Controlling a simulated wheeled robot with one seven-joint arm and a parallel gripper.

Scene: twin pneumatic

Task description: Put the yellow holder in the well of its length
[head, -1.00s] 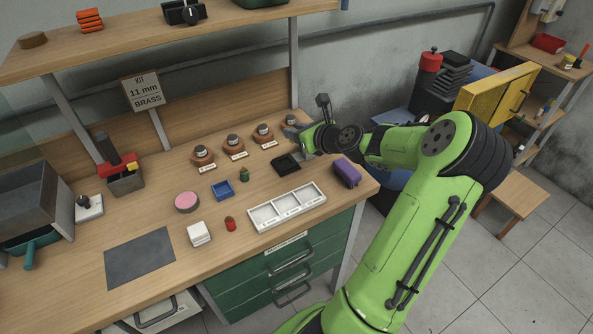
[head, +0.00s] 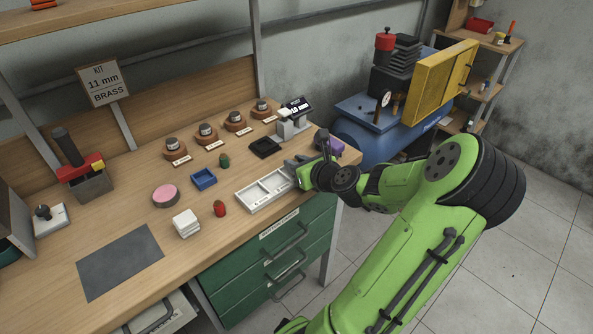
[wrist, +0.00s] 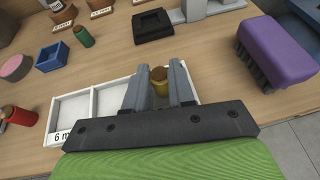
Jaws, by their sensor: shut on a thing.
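My gripper (wrist: 158,88) is shut on the yellow holder (wrist: 160,82), a small brassy cylinder with a brown top, standing roughly upright between the fingers. The white tray (wrist: 72,108) lies under the gripper, which is over its right-hand well. In the head view my gripper (head: 300,165) is at the right end of the tray (head: 262,190); the holder is hidden there. Two wells show open and empty; the right one is mostly covered by the gripper. Whether the holder touches the well floor cannot be told. A label at the left well's front reads "6 m", partly covered.
A purple brush (wrist: 275,50) stands close right of my gripper. A black tray (head: 264,148) and a gauge with a display (head: 294,115) stand behind. A red holder (head: 219,208), a green holder (head: 224,160) and a blue tray (head: 204,179) are to the left.

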